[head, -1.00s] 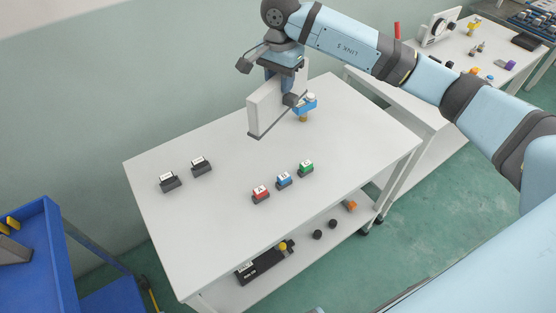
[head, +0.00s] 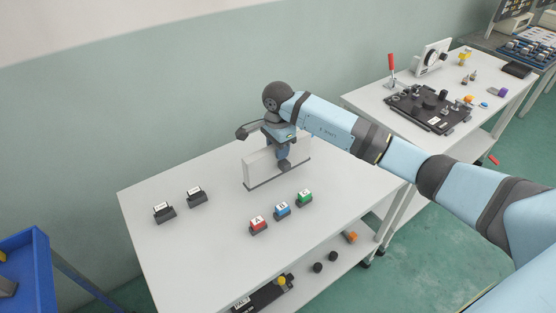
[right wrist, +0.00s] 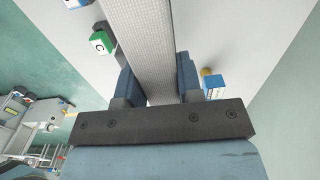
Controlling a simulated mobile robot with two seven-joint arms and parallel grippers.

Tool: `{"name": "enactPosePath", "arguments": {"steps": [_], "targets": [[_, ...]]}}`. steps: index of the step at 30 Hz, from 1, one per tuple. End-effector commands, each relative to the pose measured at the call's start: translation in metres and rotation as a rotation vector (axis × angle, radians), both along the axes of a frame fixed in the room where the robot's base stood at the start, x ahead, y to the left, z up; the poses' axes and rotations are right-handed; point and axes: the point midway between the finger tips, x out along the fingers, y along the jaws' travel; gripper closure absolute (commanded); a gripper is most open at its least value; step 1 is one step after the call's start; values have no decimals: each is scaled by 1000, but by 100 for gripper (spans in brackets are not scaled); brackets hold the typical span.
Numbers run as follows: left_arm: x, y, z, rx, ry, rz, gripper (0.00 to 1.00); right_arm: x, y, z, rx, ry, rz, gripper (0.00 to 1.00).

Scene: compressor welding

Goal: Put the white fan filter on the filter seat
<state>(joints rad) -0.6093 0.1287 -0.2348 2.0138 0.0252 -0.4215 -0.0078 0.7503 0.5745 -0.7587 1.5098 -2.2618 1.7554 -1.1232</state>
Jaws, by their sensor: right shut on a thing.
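The white fan filter (head: 261,170) is an upright white panel with a dark lower edge, over the back right of the near table. It shows as a pale mesh-textured slab in the right wrist view (right wrist: 143,45). My right gripper (head: 284,160) is shut on the filter from above, with one blue-grey finger on each side of it. I cannot tell whether the lower edge touches the tabletop. I cannot pick out the filter seat with certainty. My left gripper is not in view.
Red (head: 258,226), blue (head: 282,210) and green (head: 304,198) labelled blocks stand in front of the filter. Two dark labelled blocks (head: 164,212) stand at left. A blue block (right wrist: 214,86) is beside it in the wrist view. Another table (head: 370,97) holds a black fixture (head: 430,108).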

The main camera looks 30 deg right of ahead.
Motion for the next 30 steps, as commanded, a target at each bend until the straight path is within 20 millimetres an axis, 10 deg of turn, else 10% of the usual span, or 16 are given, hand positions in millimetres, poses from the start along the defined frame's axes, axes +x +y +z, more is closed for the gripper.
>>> {"name": "enactPosePath", "arguments": {"steps": [25,26,30], "targets": [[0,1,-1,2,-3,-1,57,0,0,-55,-1,0,2,100],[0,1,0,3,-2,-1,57,0,0,-54,-1,0,2,60],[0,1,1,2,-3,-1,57,0,0,-53,0,0,2,41]]}}
